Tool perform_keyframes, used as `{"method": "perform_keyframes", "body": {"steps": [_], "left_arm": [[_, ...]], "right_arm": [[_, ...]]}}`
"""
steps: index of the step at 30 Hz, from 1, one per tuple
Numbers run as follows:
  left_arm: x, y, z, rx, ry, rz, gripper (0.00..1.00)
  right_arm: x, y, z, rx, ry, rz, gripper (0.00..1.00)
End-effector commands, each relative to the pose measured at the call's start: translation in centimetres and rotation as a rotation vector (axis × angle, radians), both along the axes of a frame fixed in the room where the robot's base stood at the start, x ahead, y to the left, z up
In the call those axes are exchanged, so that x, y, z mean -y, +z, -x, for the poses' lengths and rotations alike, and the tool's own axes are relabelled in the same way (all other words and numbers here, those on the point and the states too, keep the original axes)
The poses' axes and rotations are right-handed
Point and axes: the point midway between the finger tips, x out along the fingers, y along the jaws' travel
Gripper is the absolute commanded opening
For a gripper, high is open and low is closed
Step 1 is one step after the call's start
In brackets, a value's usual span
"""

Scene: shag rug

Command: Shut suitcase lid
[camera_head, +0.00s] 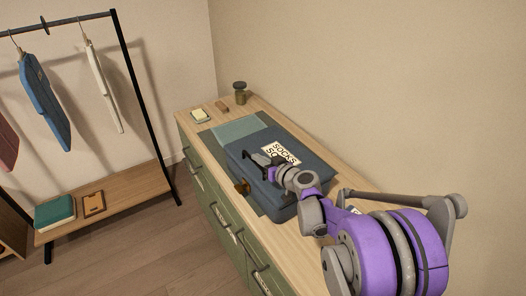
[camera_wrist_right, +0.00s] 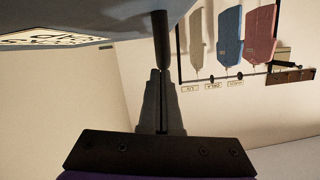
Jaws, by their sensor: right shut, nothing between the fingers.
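A dark blue suitcase (camera_head: 318,160) with a white "SOCKS" label lies on the dresser. Its lid looks down or nearly down; my arm covers its near side, so I cannot tell whether a gap remains. My right gripper (camera_head: 262,160) is shut and empty, over the suitcase's near left part beside the label. In the right wrist view the shut fingers (camera_wrist_right: 162,75) point up at a dark rod; contact is unclear. The blue suitcase surface (camera_wrist_right: 130,22) and part of the label show at the top left there. My left gripper is out of view.
The wooden-topped green dresser (camera_head: 188,118) holds a teal flat piece (camera_head: 238,129), a small jar (camera_head: 240,93), a pale block (camera_head: 201,115) and a brown block (camera_head: 222,106). A brass-coloured piece (camera_head: 242,187) sits at its front edge. A clothes rack (camera_head: 140,95) stands left; open floor lies between.

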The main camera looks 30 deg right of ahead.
Motion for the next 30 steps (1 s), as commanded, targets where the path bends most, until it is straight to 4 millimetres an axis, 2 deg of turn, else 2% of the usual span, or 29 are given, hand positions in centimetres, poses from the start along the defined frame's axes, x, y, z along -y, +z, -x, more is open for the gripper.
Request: {"method": "perform_keyframes", "body": {"steps": [6, 20, 25, 30], "left_arm": [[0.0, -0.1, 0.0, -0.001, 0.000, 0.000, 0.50], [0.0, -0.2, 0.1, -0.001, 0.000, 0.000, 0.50], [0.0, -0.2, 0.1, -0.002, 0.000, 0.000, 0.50], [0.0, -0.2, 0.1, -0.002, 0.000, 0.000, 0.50]], "right_arm": [[-0.3, -0.7, 0.0, 0.003, 0.001, 0.027, 0.00], [-0.3, -0.8, 0.2, 0.002, 0.003, 0.030, 0.00], [0.0, -0.3, 1.9, 0.002, 0.000, 0.031, 0.00], [0.6, 0.6, 5.2, 0.004, -0.003, 0.028, 0.00]]}}
